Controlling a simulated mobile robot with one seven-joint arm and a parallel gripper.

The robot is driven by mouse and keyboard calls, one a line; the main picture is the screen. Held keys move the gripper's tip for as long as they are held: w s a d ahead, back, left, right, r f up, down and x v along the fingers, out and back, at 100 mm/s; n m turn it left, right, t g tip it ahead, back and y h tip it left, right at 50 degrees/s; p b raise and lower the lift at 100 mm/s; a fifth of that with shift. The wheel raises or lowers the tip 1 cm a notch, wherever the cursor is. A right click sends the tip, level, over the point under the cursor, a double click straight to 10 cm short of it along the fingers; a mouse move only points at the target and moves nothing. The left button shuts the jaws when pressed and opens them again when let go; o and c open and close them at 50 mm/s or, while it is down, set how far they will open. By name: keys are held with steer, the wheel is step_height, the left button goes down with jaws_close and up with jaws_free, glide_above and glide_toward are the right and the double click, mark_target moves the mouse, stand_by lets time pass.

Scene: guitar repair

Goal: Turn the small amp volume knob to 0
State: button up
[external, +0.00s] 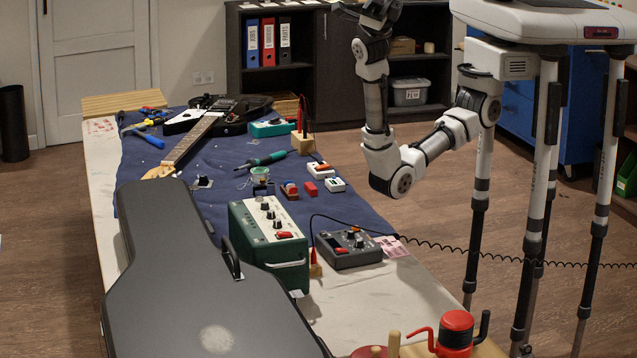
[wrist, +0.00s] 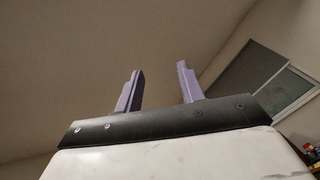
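The small amp (external: 262,262) is a dark green box with a pale top panel on the near half of the bench. Several dark knobs (external: 270,214) and a red switch sit on its top panel. I cannot read which knob is volume. My gripper (wrist: 160,67) shows in the wrist view with its two purple fingers apart and nothing between them. It points up toward the ceiling. In the external view my arm is raised right of the bench, with its end at the top edge, partly cut off, far from the amp.
A black guitar case (external: 190,280) lies close left of the amp. A grey knobbed unit (external: 350,248) with a cable stands to its right. A red grinder-like object (external: 456,330) is at the near end. Small pedals and tools lie on the blue mat (external: 345,208). Space above the amp is clear.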

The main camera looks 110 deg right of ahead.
steer(key=w+a+f+n+g+h, duration=0.1)
steer(key=w+a+f+n+h, duration=0.25)
steer(key=a+f+h, duration=0.3)
steer(key=t+h, duration=0.1)
steer(key=h, duration=1.9)
glide_toward(272, 211)
steer(key=p+x, duration=0.3)
steer(key=x, duration=0.5)
steer(key=shift+d, duration=0.1)
steer(key=shift+s, duration=0.1)
steer(key=shift+c, duration=0.2)
jaws_close()
